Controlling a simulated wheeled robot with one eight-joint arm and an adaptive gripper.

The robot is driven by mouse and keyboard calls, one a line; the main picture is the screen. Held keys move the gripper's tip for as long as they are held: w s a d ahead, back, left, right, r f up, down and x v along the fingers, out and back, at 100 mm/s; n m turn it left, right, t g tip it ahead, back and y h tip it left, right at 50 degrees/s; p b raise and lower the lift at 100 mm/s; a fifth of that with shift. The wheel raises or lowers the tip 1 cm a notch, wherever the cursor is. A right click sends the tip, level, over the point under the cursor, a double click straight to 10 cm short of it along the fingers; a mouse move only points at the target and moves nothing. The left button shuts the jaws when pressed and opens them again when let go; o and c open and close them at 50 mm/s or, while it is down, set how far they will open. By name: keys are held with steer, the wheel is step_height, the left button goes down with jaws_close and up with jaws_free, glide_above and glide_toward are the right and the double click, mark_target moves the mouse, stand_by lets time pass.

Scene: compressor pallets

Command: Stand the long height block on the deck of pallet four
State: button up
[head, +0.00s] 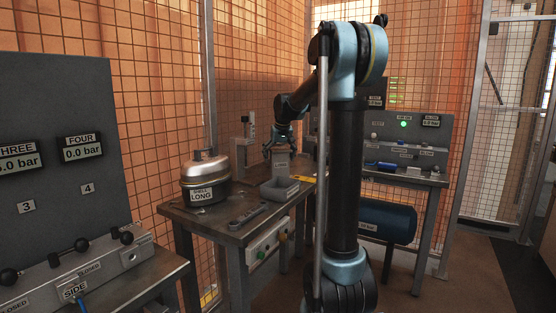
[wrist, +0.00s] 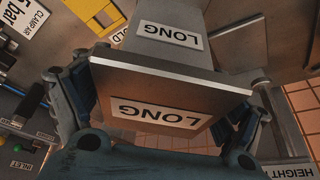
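The long height block (wrist: 163,110) fills the middle of the wrist view, with LONG labels on its near end and on a side face. My gripper (wrist: 160,112) has a finger against each side of it, with no clear gap. In the head view my gripper (head: 280,147) points down at the top of the grey block (head: 281,163), which is upright at the grey tray (head: 279,190) on the middle table. Whether its foot touches the tray is too small to tell. The pallet four deck is not identifiable; a FOUR gauge reading 0.0 bar (head: 83,149) is on the left panel.
A metal vessel labelled SHELL LONG (head: 205,183) and a dark flat tool (head: 248,215) are on the middle table. A left bench (head: 150,272) carries a knobbed fixture (head: 85,262). A back bench (head: 410,176) holds gauges, with a blue tank (head: 387,220) below. Mesh fencing stands behind.

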stand_by(0.3)
steer(key=v, duration=1.2)
steer(key=shift+r, duration=0.1)
